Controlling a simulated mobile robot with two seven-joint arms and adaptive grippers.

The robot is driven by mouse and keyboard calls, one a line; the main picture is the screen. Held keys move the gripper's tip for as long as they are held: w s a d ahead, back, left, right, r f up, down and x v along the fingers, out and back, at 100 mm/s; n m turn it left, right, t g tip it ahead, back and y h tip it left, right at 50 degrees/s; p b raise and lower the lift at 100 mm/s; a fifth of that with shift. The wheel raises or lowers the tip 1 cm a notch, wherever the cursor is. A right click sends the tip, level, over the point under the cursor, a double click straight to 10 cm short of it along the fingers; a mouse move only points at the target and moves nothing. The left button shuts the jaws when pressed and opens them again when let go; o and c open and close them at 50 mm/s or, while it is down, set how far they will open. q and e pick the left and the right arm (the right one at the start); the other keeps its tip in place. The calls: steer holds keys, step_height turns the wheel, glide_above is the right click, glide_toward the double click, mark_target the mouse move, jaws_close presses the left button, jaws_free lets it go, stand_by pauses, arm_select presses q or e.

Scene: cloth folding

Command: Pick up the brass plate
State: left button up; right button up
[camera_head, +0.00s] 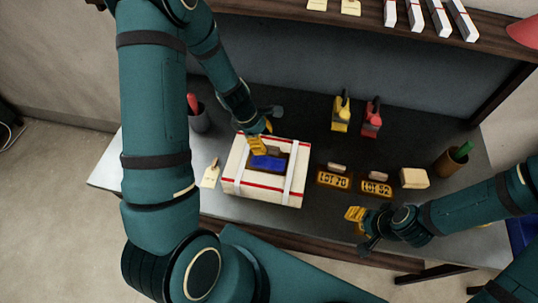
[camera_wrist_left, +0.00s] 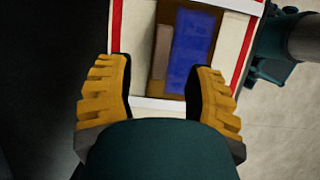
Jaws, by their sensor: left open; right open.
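Two dark plates with yellow lettering, the LOT 70 plate (camera_head: 333,181) and the LOT 52 plate (camera_head: 376,189), lie on the table right of the box; I cannot tell which thing is the brass plate. A cream box (camera_head: 265,178) with red edges and white straps stands at the middle. On its top sits a brown tray with a blue pad (camera_head: 268,162), which also shows in the left wrist view (camera_wrist_left: 192,50). My left gripper (camera_head: 258,145) is open above the box's far side, its yellow fingers either side of the tray in the wrist view. My right gripper (camera_head: 356,214) is open near the table's front edge.
A yellow stamp (camera_head: 341,114) and a red stamp (camera_head: 372,120) stand behind the plates. A grey cup (camera_head: 199,117) and a tag (camera_head: 210,175) are left of the box.

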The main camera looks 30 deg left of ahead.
mark_target(269, 147)
arm_select(q)
steer(key=x, duration=0.4)
steer(key=shift+w+d+f+b, duration=0.1)
steer(key=shift+d+f+b, duration=0.15)
steer(key=shift+b, duration=0.05)
jaws_close()
